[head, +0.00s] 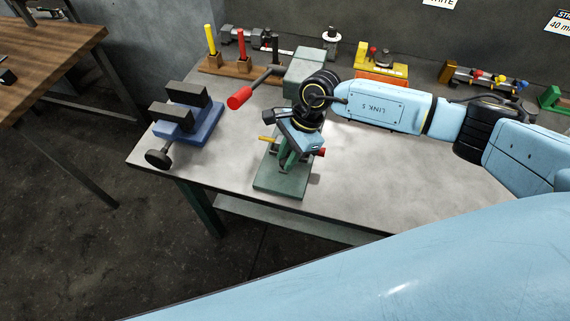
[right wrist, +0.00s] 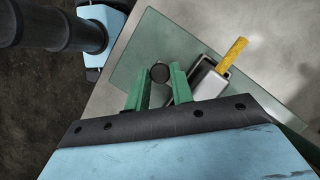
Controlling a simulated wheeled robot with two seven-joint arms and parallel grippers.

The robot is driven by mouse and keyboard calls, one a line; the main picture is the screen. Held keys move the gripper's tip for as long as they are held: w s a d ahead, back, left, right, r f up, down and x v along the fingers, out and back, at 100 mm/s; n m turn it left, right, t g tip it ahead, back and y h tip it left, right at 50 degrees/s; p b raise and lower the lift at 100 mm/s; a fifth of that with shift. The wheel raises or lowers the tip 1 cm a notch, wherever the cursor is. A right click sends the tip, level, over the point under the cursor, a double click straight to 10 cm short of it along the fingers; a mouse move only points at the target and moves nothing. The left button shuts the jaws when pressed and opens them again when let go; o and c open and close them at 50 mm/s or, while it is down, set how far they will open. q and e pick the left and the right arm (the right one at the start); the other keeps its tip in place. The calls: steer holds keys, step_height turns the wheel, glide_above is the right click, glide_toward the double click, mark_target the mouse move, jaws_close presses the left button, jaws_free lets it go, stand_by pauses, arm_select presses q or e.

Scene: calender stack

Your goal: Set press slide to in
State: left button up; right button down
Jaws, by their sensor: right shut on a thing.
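The green press has a block-like head (head: 306,68) and a flat base (head: 278,184) near the table's front edge. A lever with a red grip (head: 240,97) extends left from it. My right gripper (head: 288,160) points down over the base. In the right wrist view its green fingers (right wrist: 160,80) close around a small dark round piece (right wrist: 160,72). Beside them is a metal channel-like part (right wrist: 203,78) with a yellow handle (right wrist: 233,53), also seen in the head view (head: 266,139). My gripper and wrist hide much of the press middle. My left gripper is not in view.
A blue vise (head: 190,122) with dark jaws stands left of the press. A wooden rack (head: 238,71) with yellow and red pegs is behind. A yellow fixture (head: 382,72) and other devices line the back. The grey tabletop (head: 400,175) is clear to the right.

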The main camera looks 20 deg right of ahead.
steer(key=shift+w+d+f+b, duration=0.2)
steer(key=shift+w+d+b, duration=0.45)
steer(key=shift+w, duration=0.25)
steer(key=shift+w+r, duration=0.1)
steer(key=shift+r, duration=0.05)
steer(key=c, duration=1.2)
jaws_free()
steer(key=shift+c, duration=0.2)
step_height(320, 180, up, 10)
